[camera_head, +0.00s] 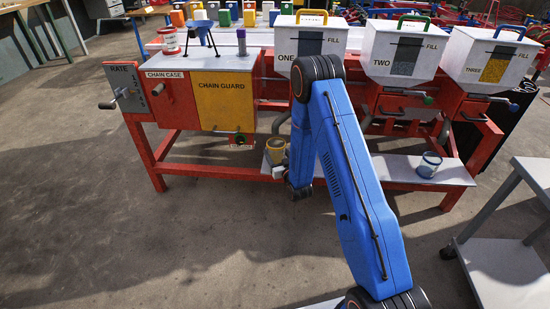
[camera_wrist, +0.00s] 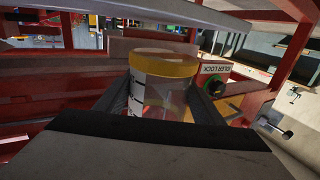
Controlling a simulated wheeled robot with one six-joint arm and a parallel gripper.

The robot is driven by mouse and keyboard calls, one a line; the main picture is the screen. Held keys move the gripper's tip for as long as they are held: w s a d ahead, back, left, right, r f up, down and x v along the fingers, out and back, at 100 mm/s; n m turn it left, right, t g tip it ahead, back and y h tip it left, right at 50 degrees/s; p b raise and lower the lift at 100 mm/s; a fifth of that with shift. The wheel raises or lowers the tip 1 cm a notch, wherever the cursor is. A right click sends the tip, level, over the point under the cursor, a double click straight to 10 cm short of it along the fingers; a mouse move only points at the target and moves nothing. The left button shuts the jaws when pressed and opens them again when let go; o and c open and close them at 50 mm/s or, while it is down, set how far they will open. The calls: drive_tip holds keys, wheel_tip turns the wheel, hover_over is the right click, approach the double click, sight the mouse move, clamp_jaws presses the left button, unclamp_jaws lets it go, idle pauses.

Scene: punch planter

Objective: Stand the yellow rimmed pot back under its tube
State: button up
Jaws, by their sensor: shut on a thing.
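The yellow rimmed pot (camera_head: 276,146) is a clear pot with dark marks on its side, near the left end of the low pale shelf (camera_head: 394,168). In the wrist view the pot (camera_wrist: 163,95) stands between both fingers, its yellow rim above them. My gripper (camera_wrist: 162,103) is shut on it. In the head view my arm hides part of the gripper and the shelf. A grey tube (camera_head: 281,121) hangs under hopper ONE, just above and right of the pot. I cannot tell whether the pot touches the shelf.
A blue rimmed pot (camera_head: 429,164) stands farther right on the shelf. Hoppers ONE (camera_head: 306,43), TWO (camera_head: 402,52) and THREE (camera_head: 492,60) sit above the red frame. A yellow chain guard (camera_head: 224,100) is at left. A grey cart (camera_head: 510,265) stands at right. The left floor is clear.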

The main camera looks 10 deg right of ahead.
drive_tip(key=shift+w, duration=0.45)
drive_tip(key=shift+w+a+f, duration=0.1)
drive_tip(key=shift+w+f, duration=0.1)
drive_tip(key=shift+f, duration=1.55)
drive_tip(key=shift+f, duration=0.15)
drive_tip(key=o, duration=1.3)
drive_tip(key=shift+o, duration=0.2)
